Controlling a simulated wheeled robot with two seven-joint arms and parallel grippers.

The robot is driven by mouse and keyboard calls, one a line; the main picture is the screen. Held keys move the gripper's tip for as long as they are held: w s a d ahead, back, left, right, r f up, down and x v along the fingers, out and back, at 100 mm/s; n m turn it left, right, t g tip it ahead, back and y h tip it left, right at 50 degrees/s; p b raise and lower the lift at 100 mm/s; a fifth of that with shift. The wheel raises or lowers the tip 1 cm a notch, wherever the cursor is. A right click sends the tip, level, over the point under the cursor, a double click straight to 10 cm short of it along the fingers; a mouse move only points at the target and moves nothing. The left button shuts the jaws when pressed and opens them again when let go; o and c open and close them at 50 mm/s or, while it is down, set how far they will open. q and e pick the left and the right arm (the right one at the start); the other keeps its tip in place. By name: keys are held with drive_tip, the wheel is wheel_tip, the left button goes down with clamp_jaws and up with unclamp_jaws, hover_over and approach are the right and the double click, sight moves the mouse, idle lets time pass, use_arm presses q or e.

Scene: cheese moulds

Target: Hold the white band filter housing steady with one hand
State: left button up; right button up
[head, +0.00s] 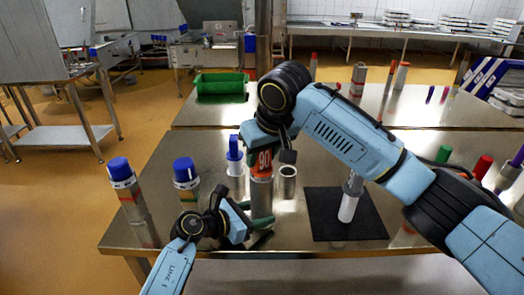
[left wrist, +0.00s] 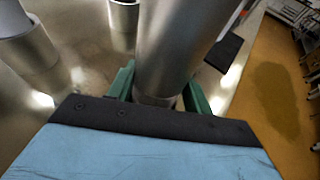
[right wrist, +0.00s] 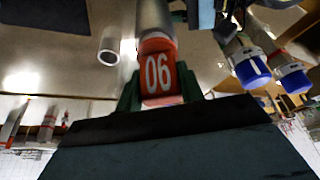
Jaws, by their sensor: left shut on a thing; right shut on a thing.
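A grey metal housing (head: 262,194) with an orange-red cap marked 90 (head: 262,163) stands upright on the near table. My left gripper (head: 262,222) is shut around its lower part; the green fingers flank the metal body (left wrist: 165,45) in the left wrist view. My right gripper (right wrist: 159,88) is shut on the orange-red cap (right wrist: 160,80) from above. I cannot make out a white band on this housing. Two blue-capped housings, one at far left (head: 122,185) and one nearer (head: 187,182), show pale bands under their caps.
An open metal tube (head: 287,182) stands right of the held housing, and a blue-topped white piece (head: 234,158) behind it to the left. A pale cylinder (head: 348,208) stands on a black mat (head: 325,220). A green bin (head: 220,84) sits on the table behind.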

drive_tip(key=shift+f, duration=0.3)
drive_tip(key=o, duration=1.3)
drive_tip(key=shift+r, duration=0.1)
drive_tip(key=v, duration=1.2)
use_arm(q)
drive_tip(key=o, duration=0.9)
drive_tip(key=shift+c, duration=0.2)
drive_tip(key=shift+a, duration=0.1)
